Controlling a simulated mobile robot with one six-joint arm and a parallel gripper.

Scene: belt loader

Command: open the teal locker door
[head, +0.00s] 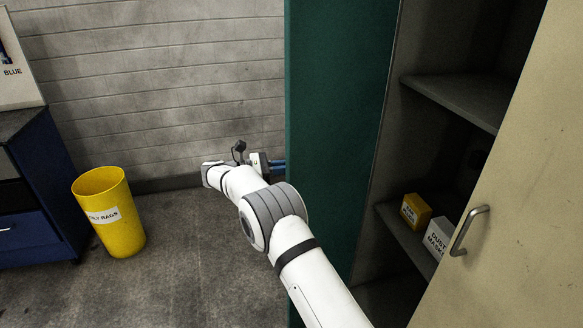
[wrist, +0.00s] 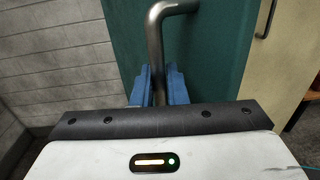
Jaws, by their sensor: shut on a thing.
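The teal locker door (head: 338,110) stands swung away from the locker, and the locker's inside shows to its right. In the wrist view, the teal door (wrist: 222,55) fills the middle, with its bent metal bar handle (wrist: 155,42) running down between my blue fingers. My gripper (wrist: 158,88) is shut on this handle. In the head view my gripper (head: 278,165) is at the left edge of the teal door; the handle is hidden there.
A cream door (head: 520,190) with a handle is at right.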

